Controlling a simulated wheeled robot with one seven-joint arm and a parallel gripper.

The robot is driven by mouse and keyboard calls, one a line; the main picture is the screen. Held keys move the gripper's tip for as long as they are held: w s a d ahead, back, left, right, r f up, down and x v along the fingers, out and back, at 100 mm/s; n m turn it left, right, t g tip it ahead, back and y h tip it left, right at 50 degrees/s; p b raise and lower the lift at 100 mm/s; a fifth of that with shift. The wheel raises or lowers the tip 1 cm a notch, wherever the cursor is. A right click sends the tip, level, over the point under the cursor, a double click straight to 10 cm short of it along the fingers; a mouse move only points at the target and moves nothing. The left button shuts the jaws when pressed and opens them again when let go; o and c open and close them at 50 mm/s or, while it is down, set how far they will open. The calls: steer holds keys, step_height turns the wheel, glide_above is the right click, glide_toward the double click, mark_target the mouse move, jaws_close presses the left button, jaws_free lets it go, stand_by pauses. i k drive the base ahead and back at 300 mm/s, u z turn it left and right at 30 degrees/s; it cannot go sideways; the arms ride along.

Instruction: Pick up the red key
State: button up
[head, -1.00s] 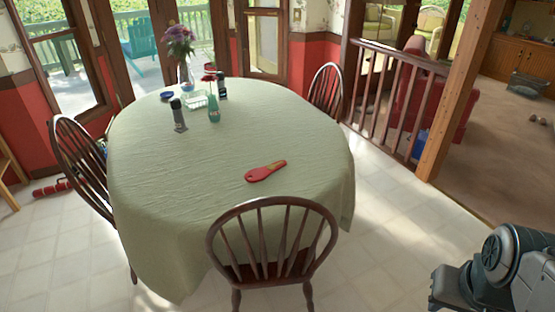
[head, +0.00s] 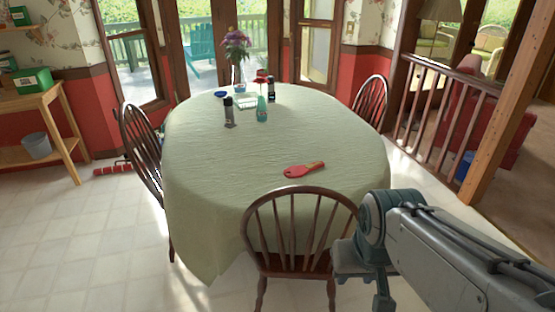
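A flat red thing with a rounded head and an orange-brown end (head: 303,170), which I take to be the red key, lies on the pale green tablecloth (head: 215,190) near the table's front edge. My arm reaches in from the lower right. Its end, with what may be my gripper (head: 378,285), points down in front of the table, right of the near chair. It is well short of the red key and not touching it. Its fingers are not clear, so I cannot tell if they are open.
A dark wooden chair (head: 300,205) stands at the table's near side, between me and the key. Other chairs stand at the left (head: 140,145) and right (head: 371,101). Bottles (head: 229,112) and a flower vase (head: 237,74) stand at the far end.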

mark_target(298, 171)
steer(key=u, duration=0.05)
steer(key=i, duration=1.15)
steer(key=z, duration=0.15)
